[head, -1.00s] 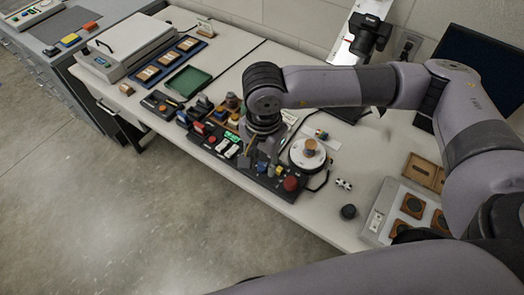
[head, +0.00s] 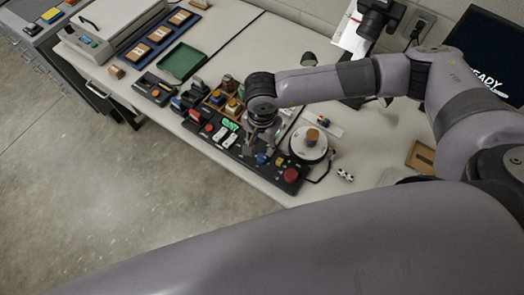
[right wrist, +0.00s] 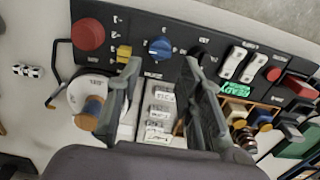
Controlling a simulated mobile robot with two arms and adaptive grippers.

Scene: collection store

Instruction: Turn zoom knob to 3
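The black control panel (head: 236,146) lies along the front of the bench. In the right wrist view it carries a blue knob (right wrist: 160,47) with marks around it, a black knob (right wrist: 200,55) and a yellow control (right wrist: 124,52). The lettering is too small to tell which is the zoom knob or where it points. My right gripper (head: 262,146) is over the panel. In the right wrist view its fingers (right wrist: 164,75) are apart with nothing held between them. The blue knob shows beyond and between the fingertips, apart from them. My left gripper is out of view.
A large red button (right wrist: 88,34) and white rocker switches (right wrist: 232,63) are on the panel. A round white turntable (head: 309,144) with a small brown object stands close behind. A green tray (head: 180,62) lies farther left. A monitor (head: 490,60) stands at right.

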